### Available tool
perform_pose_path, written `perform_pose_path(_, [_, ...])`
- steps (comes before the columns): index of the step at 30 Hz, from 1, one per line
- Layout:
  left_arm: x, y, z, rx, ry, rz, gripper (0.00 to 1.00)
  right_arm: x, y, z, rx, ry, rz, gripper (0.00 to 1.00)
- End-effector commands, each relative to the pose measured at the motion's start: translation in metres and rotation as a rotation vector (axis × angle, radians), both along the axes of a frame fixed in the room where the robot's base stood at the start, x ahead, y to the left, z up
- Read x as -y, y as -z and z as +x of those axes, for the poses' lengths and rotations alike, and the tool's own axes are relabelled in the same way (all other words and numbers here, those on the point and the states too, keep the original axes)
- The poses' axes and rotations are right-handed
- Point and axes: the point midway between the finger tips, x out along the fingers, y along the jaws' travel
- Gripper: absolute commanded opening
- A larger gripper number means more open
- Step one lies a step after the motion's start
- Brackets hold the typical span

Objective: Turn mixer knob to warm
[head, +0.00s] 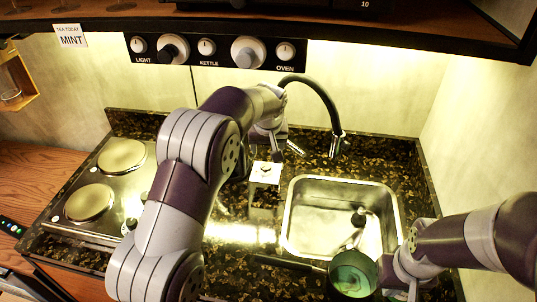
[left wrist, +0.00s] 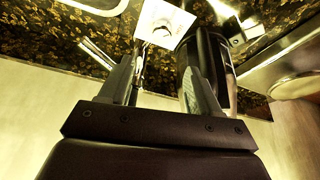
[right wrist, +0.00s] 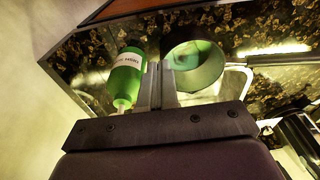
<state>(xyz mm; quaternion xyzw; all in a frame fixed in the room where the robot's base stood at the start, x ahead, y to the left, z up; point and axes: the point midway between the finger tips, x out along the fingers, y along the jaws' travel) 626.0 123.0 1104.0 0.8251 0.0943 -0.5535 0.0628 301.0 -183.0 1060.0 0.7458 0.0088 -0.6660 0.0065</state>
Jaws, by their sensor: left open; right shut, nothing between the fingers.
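The mixer is a black gooseneck tap (head: 322,98) behind the sink, curving to the right. Its knob is not clearly seen in the head view, where my left arm and gripper (head: 277,148) cover the tap's base. In the left wrist view my left gripper (left wrist: 158,75) is open. A thin chrome lever-like piece (left wrist: 139,72) shows between its fingers, and a dark cylinder (left wrist: 222,65) stands by the right finger. I cannot tell whether either is touched.
A metal sink (head: 290,225) lies below the tap. A white-topped box (head: 265,172) stands left of it. A hob (head: 95,215) is at the left. A knob panel (head: 222,50) is on the wall under a shelf. The pan (head: 352,272) sits at the sink's front edge.

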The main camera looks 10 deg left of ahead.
Motion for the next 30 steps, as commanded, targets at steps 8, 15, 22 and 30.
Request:
perform_pose_path(8, [-0.006,0.057,0.022,-0.006,-0.002,0.0,0.63,0.0,-0.021,0.0,0.0,0.0,0.0,0.0])
perform_pose_path(15, [-0.01,0.098,0.038,-0.003,0.0,0.0,0.63,0.0,-0.031,0.0,0.0,0.0,0.0,0.0])
perform_pose_path(22, [-0.011,0.111,0.043,-0.001,0.0,0.0,0.63,0.0,-0.032,0.0,0.0,0.0,0.0,0.0])
perform_pose_path(30, [-0.011,0.111,0.043,-0.001,0.0,0.0,0.37,0.0,-0.032,0.0,0.0,0.0,0.0,0.0])
